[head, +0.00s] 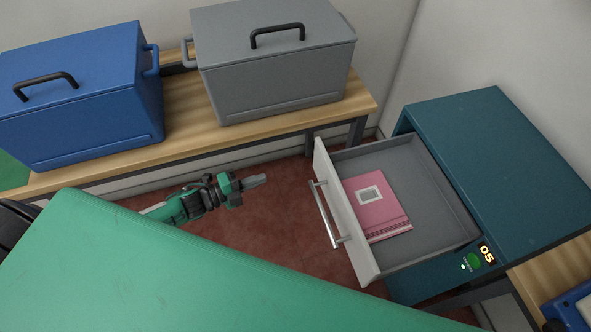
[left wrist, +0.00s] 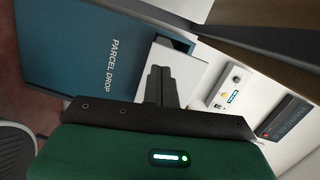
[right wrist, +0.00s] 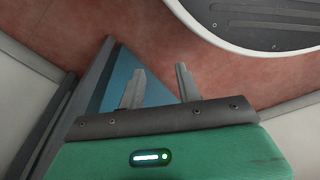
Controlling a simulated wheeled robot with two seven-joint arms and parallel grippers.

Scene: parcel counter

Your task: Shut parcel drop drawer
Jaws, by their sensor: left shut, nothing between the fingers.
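The teal parcel drop cabinet (head: 490,150) stands at the right in the head view, and its lettered side shows in the left wrist view (left wrist: 100,55). Its drawer (head: 345,215) is pulled well out to the left, with a pale front and a metal bar handle (head: 325,214). A pink parcel with a white label (head: 378,212) lies inside. My left gripper (head: 262,181) is left of the drawer front, apart from the handle; its fingers are together and empty in the left wrist view (left wrist: 161,72). My right gripper (right wrist: 160,80) is open and empty, outside the head view.
A blue box (head: 85,100) and a grey box (head: 275,75) with black handles stand on a wooden bench (head: 185,110) at the back. Red floor (head: 285,205) shows between my left gripper and the drawer. Another wooden surface (head: 545,275) is at the lower right.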

